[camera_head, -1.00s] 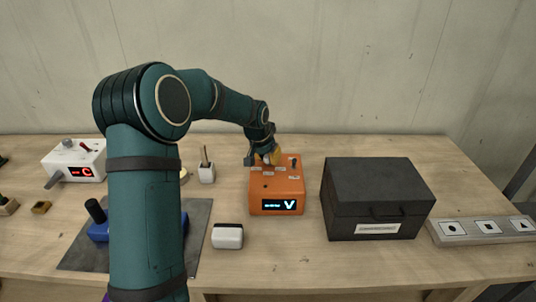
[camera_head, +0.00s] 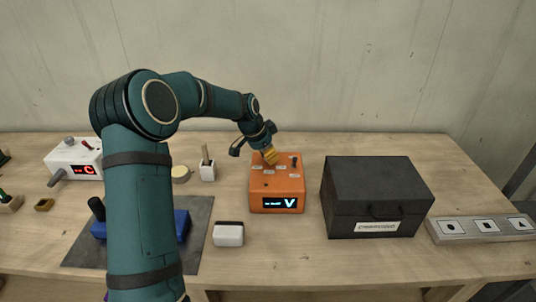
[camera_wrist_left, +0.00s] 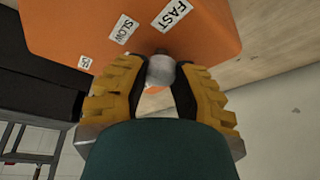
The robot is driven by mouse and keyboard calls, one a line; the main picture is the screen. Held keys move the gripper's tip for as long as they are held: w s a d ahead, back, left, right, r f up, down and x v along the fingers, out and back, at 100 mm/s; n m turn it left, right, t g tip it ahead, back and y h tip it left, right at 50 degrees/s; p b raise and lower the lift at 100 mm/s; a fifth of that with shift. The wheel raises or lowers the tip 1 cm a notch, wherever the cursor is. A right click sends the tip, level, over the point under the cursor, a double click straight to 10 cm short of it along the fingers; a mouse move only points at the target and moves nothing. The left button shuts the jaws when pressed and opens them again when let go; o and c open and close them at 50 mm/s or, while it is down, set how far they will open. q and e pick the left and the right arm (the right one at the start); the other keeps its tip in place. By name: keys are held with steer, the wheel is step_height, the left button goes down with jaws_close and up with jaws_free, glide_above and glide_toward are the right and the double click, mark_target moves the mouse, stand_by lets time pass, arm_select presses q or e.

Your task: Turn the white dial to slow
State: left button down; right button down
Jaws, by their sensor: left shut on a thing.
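The orange box (camera_head: 277,204) stands mid-table, with a dark front display showing a large V and small text I cannot read. In the left wrist view, the white dial (camera_wrist_left: 161,71) is on its top face, near a FAST label (camera_wrist_left: 171,15), a SLOW label (camera_wrist_left: 123,29) and a third small label (camera_wrist_left: 84,62). My left gripper (camera_head: 270,156) reaches the box top from the back left. Its yellow fingers (camera_wrist_left: 160,78) are shut on the white dial, one each side. The dial is hidden by the fingers in the head view. My right gripper is out of view.
A black lidded case (camera_head: 376,194) stands close right of the box. A white block (camera_head: 228,236) lies in front left, and a white pot (camera_head: 207,171) stands left. A white device (camera_head: 75,160) with a red display is far left. A grey panel (camera_head: 480,229) lies right.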

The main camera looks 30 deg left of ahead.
arm_select(q)
steer(key=shift+f, duration=0.15)
steer(key=c, duration=0.6)
jaws_free()
steer(key=shift+c, duration=0.2)
steer(key=shift+r, duration=0.2)
steer(key=shift+s+a+r, duration=0.1)
steer(key=shift+r, duration=0.15)
steer(key=v, duration=1.1)
steer(key=shift+s, duration=0.1)
